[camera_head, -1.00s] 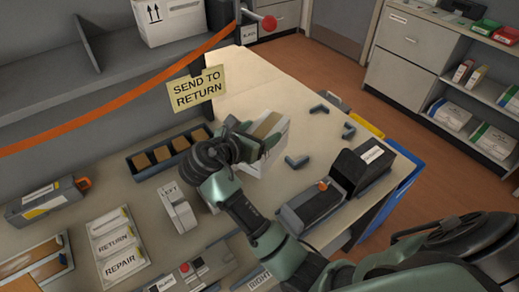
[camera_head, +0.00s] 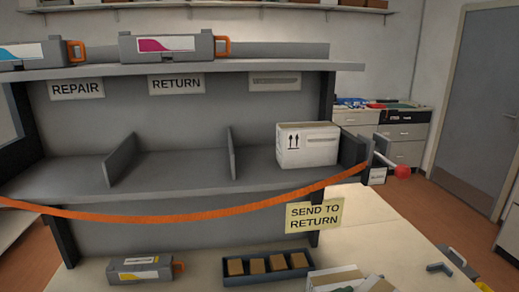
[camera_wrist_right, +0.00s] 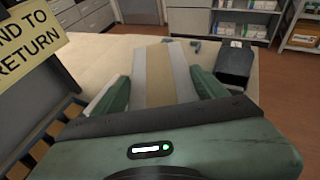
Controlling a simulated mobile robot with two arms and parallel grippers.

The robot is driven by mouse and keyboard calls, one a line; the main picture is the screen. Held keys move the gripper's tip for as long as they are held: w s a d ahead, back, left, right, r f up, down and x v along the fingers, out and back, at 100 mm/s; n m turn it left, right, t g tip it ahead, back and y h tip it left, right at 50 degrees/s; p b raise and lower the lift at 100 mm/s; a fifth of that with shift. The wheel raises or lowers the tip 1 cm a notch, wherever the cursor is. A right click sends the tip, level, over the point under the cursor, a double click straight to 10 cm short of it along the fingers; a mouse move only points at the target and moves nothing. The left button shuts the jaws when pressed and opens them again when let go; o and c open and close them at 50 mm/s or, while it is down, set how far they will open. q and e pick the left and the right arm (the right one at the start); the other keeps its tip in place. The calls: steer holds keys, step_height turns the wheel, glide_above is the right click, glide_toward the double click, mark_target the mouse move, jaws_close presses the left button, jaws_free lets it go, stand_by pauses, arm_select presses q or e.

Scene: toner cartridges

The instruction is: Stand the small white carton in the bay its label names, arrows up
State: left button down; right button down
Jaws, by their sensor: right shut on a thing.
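A white carton with a tan tape strip (camera_wrist_right: 160,75) sits between the green fingers of my right gripper (camera_wrist_right: 163,88), which is shut on it. Part of this carton (camera_head: 345,279) shows at the bottom edge of the head view, over the table; its label and arrows cannot be read. The shelf has three bays: left (camera_head: 70,178) under a REPAIR label (camera_head: 76,86), middle (camera_head: 180,170) under a RETURN label (camera_head: 176,84), and right under an unreadable label (camera_head: 275,79). The left and middle bays look empty. My left gripper is out of view.
Another white carton with up arrows (camera_head: 307,146) stands upright in the right bay. An orange strap (camera_head: 190,213) sags across the shelf front, with a SEND TO RETURN note (camera_head: 314,215). Toner cartridges (camera_head: 172,46) lie on the upper shelf. A dark tray of small boxes (camera_head: 268,268) is below.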

steer(key=s, duration=0.1)
steer(key=s+a+f, duration=0.1)
steer(key=s, duration=0.2)
steer(key=shift+s+a+f, duration=0.1)
steer(key=shift+a+f, duration=0.1)
steer(key=shift+a, duration=0.15)
steer(key=n+t+y, duration=0.2)
steer(key=shift+w+d+f+n, duration=0.1)
steer(key=shift+w+d+n, duration=0.1)
steer(key=shift+d+n, duration=0.15)
steer(key=shift+s+a+n+t+y, duration=0.1)
steer(key=shift+n+t+y, duration=0.6)
steer(key=shift+n+y, duration=0.35)
steer(key=shift+s+a+y, duration=0.1)
steer(key=shift+a+y, duration=0.05)
steer(key=shift+y, duration=0.2)
steer(key=shift+a, duration=0.1)
